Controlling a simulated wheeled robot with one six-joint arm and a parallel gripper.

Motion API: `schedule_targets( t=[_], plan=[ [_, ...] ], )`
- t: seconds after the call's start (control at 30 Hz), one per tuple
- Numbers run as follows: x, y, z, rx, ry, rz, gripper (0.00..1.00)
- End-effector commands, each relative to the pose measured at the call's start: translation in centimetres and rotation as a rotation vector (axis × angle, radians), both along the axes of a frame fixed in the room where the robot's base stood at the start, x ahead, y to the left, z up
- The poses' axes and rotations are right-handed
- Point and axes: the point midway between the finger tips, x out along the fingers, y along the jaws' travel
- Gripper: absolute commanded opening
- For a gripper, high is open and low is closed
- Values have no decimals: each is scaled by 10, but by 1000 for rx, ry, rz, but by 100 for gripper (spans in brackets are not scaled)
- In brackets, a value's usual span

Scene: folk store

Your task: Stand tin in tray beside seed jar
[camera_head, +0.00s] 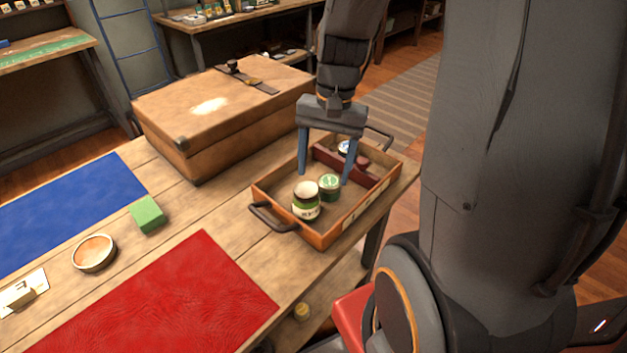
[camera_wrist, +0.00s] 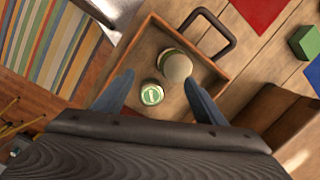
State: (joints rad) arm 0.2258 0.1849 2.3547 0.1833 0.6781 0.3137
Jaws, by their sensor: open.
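The wooden tray (camera_head: 262,197) stands on the table with a dark red divider across it. In its near compartment, the green tin (camera_head: 329,187) stands upright next to the seed jar (camera_head: 306,202), which has a cream lid and a green label. The wrist view shows the tin (camera_wrist: 152,94) and the jar (camera_wrist: 177,67) close together; whether they touch I cannot tell. My gripper (camera_head: 325,176) is open above the tin. In the wrist view its fingers (camera_wrist: 159,79) are spread on either side of the tin, with visible gaps.
A white-topped round item (camera_head: 344,148) and a dark red item (camera_head: 362,161) sit beyond the divider. A closed brown case (camera_head: 220,115) stands behind the tray. A green block (camera_head: 147,215), wooden bowl (camera_head: 94,253), red mat (camera_head: 165,305) and blue mat (camera_head: 65,212) lie to the left.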

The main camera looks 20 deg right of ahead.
Motion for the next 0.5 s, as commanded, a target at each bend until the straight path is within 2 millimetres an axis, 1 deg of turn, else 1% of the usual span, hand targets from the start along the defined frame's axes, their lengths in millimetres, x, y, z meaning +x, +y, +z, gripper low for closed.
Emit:
schedule_targets(
  t=[0.03,0.1,0.2,0.33,0.5],
  plan=[
    [-11,17,0,-33,-35,154,65],
    [-22,32,-1,-71,-79,342,65],
    [-33,47,-2,-109,-126,545,65],
    [-39,55,-3,-133,-157,673,65],
    [-40,56,-4,-137,-160,693,65]
  ],
)
